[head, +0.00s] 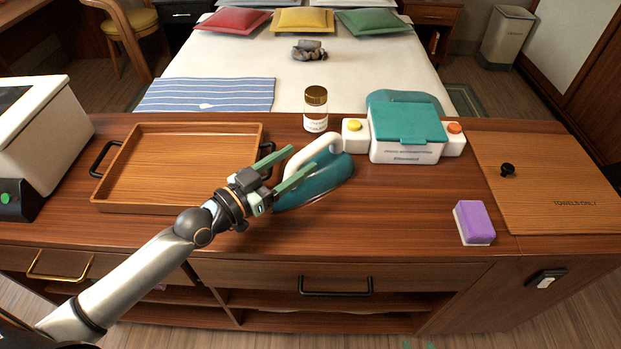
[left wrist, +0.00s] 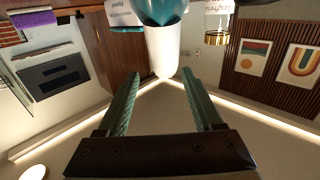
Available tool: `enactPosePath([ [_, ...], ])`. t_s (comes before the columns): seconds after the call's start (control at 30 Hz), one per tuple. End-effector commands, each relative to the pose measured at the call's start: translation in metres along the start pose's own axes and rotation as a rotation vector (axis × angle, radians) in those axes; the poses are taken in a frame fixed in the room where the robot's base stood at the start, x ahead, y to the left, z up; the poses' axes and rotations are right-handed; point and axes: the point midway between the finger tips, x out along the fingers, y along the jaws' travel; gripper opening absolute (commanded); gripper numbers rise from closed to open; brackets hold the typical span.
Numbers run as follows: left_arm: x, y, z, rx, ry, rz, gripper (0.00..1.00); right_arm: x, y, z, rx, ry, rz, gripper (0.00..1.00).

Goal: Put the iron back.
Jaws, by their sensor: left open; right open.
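The iron, with a teal body (head: 322,183) and a white handle (head: 313,153), lies on the wooden counter near its middle. My left gripper (head: 291,160) is open, with its green fingers pointing at the handle from the left. In the left wrist view the white handle (left wrist: 163,48) is just ahead of the open fingertips (left wrist: 159,72), its end about level with them; I cannot tell whether they touch. The iron's teal body shows at the top edge there. My right gripper is not in view.
A white and teal box (head: 405,133) with yellow and orange knobs stands behind the iron, right of a gold-lidded jar (head: 316,108). A wooden tray (head: 105,187) is at left. A purple sponge (head: 474,221) and a panel marked "towels only" (head: 560,180) are at right. The counter's front middle is clear.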

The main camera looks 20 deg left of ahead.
Motion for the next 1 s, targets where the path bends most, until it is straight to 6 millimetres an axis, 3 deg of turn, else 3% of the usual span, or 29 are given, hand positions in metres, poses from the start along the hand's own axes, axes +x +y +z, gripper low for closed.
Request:
enactPosePath([
  [0.17,0.010,-0.002,0.003,0.000,0.000,0.001,0.68,0.001,0.000,0.005,0.001,-0.008,0.001,0.50],
  [0.5,0.050,-0.007,0.009,-0.002,0.000,0.000,0.68,0.002,-0.001,0.008,0.002,-0.013,-0.002,0.50],
  [0.8,0.054,-0.007,0.009,0.000,-0.001,0.001,0.68,0.002,-0.002,0.005,0.002,-0.007,-0.004,0.50],
  [1.0,0.054,-0.007,0.009,0.000,-0.002,0.001,0.46,0.002,-0.002,0.004,0.001,-0.006,-0.004,0.50],
])
